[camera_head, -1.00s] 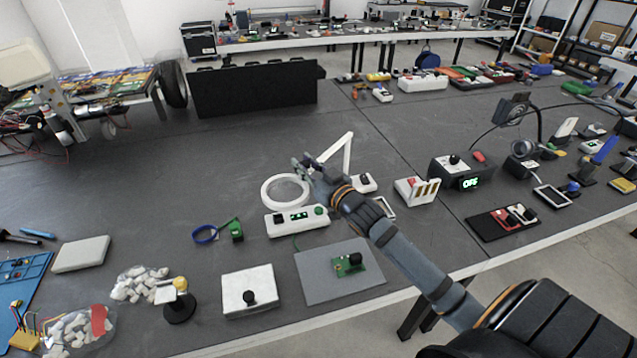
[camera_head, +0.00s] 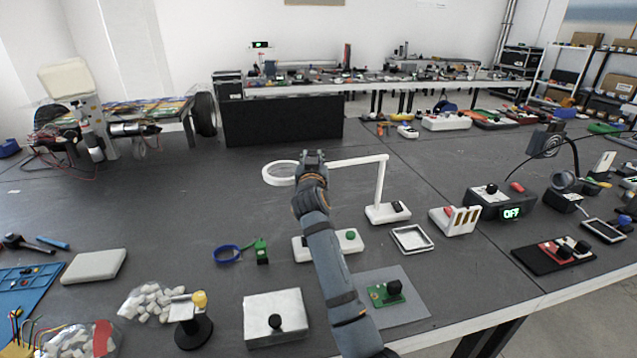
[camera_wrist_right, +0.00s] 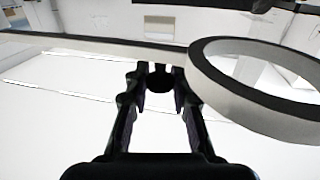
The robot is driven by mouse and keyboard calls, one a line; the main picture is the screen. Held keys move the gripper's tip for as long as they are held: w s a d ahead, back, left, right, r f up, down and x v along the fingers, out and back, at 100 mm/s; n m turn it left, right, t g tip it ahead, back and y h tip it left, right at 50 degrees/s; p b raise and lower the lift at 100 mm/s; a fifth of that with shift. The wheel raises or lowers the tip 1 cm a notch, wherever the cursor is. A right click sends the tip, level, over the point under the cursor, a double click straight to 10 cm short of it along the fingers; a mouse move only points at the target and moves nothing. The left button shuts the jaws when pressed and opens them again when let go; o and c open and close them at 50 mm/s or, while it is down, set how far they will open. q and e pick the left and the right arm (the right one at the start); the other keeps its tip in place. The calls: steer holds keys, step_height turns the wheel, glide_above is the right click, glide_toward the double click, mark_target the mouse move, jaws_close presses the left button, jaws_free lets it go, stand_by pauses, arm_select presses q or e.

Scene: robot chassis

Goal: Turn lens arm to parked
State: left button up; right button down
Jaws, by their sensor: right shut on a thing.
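The lens arm is a white bar (camera_head: 355,161) on a slim white post, rising from a white base (camera_head: 387,213) with a black top piece. A white ring lens (camera_head: 266,174) is at its left end. My right gripper (camera_head: 313,158) is shut on the arm beside the ring, above the table. In the right wrist view, the bar (camera_wrist_right: 75,44) and the ring (camera_wrist_right: 222,95) lie beyond the gripper (camera_wrist_right: 160,92), and a dark round piece shows between its fingers. My left gripper is out of view.
A device with a green button (camera_head: 351,236) is partly hidden behind my right forearm. A green board (camera_head: 385,293) lies on a grey mat. A white square frame (camera_head: 412,238) and a slotted white block (camera_head: 455,220) stand right of the post.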

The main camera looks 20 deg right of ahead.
steer(key=shift+w+d+m+g+h+b, duration=0.2)
steer(key=shift+w+m+g+h+b, duration=0.35)
steer(key=shift+w+h+b, duration=0.7)
steer(key=c, duration=1.3)
jaws_free()
steer(key=shift+y, duration=0.25)
steer(key=shift+c, duration=0.2)
steer(key=shift+o, duration=1.2)
steer(key=shift+f, duration=0.1)
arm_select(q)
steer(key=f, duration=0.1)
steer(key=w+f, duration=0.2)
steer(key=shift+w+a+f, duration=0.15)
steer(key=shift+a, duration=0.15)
arm_select(e)
step_height(320, 180, up, 10)
